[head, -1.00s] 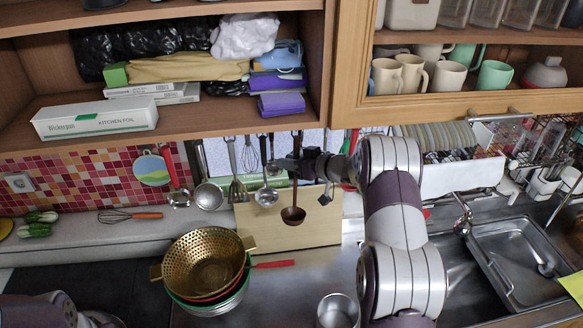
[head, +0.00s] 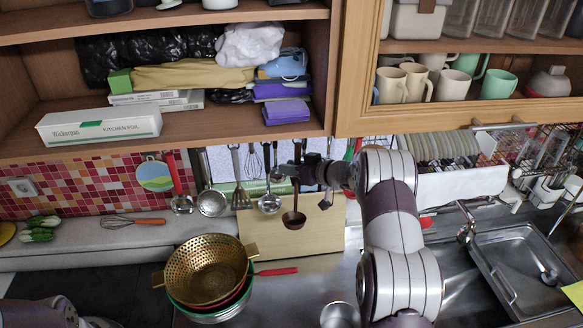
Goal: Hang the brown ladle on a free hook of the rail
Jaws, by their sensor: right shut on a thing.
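The brown ladle (head: 294,219) hangs upright, bowl down, in front of the light wooden board at the back of the counter. My right gripper (head: 288,172) is shut on its upper handle, just below the cabinet's lower edge. The ladle's top end and any contact with a hook are hard to make out. The rail and its hooks are largely hidden by the cabinet edge and my gripper. A steel ladle (head: 270,204) hangs close to the left of the brown one. My left gripper is outside the picture.
A slotted turner (head: 241,198), a skimmer (head: 211,203) and other utensils hang farther left. The cabinet (head: 240,139) overhangs the rail. The wooden board (head: 320,232) stands behind the ladle. A brass colander (head: 205,272) sits on stacked bowls below, with a metal pot (head: 340,315) nearby.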

